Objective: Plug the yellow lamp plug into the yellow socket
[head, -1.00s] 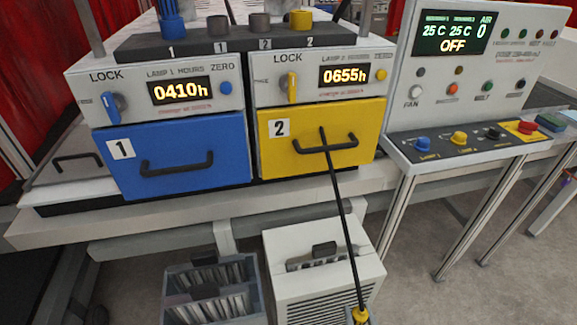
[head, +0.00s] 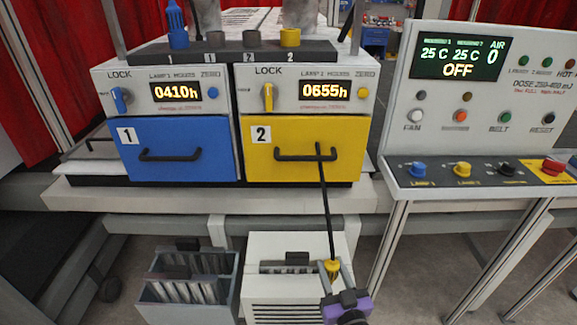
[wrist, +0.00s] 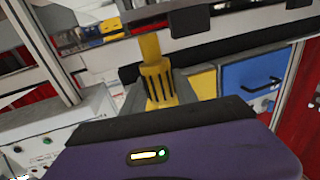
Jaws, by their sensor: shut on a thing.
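The yellow lamp plug (head: 332,267) is held in my gripper (head: 335,273), low in front of the machine and over the white box. It also shows in the wrist view (wrist: 157,82), with its ribbed yellow body in the jaws. A black cable (head: 325,200) runs from the plug up to the front of the yellow drawer. The yellow socket (head: 290,38) is on the dark strip (head: 270,54) on top of the machine, above the label 2. My gripper is well below it and apart from it. The socket's opening is not clearly visible.
A blue plug (head: 177,30) stands at the strip's left, with two grey sockets (head: 250,39) beside the yellow one. The yellow drawer (head: 300,150) has a protruding handle. The control panel (head: 480,100) stands at right. A grey bin (head: 187,290) and a white box (head: 262,290) stand below.

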